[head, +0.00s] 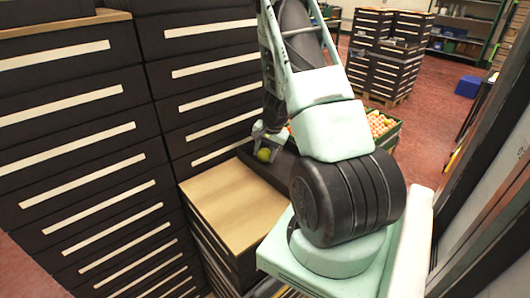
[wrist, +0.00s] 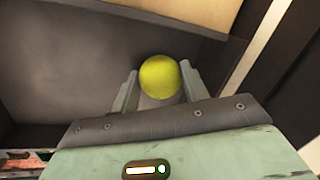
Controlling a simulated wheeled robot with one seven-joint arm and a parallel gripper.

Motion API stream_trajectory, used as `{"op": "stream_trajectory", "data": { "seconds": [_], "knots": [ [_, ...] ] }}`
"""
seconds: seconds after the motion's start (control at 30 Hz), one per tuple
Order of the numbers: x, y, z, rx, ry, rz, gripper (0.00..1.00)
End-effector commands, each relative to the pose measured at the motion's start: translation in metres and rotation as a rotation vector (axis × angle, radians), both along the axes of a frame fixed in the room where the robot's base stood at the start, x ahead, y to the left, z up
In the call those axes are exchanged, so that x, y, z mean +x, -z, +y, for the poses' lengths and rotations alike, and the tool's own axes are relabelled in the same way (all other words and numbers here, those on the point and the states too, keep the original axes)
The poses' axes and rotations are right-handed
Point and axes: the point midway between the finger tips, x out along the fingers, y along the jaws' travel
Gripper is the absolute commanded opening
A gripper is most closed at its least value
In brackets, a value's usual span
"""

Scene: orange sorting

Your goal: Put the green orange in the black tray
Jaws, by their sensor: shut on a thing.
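The green orange (wrist: 160,76), yellow-green and round, sits between the two fingertips of my gripper (wrist: 158,88) in the wrist view. My gripper is shut on it. In the head view the green orange (head: 264,154) shows at the lower end of my gripper (head: 263,146). The black tray (head: 250,176) stands at the back of a wooden top, partly hidden by my arm. In the wrist view the dark inside of the tray (wrist: 70,60) lies below and around the orange. The orange appears held above the tray; the exact height cannot be told.
The wooden top (head: 222,208) in front of the tray is bare. Tall stacks of black crates (head: 80,120) stand close on the left. A green crate of oranges (head: 380,124) stands behind my arm. More crate stacks (head: 385,60) and a blue box (head: 467,87) are farther back.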

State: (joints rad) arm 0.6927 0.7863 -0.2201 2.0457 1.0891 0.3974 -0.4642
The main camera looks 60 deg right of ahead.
Motion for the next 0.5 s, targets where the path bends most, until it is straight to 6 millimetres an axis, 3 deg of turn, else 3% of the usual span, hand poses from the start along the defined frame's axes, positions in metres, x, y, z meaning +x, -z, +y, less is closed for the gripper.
{"op": "stream_trajectory", "data": {
  "seconds": [0.2,0.23,0.3,0.5],
  "knots": [
    [0.0001,0.0038,0.0001,0.0,-0.001,0.0,0.21],
    [0.0001,0.0034,0.0001,0.0,-0.001,0.0,0.47],
    [0.0,0.0023,0.0001,0.0,-0.001,0.0,0.66],
    [-0.0005,0.0026,0.0002,0.001,0.0,0.001,0.66]
  ]
}}
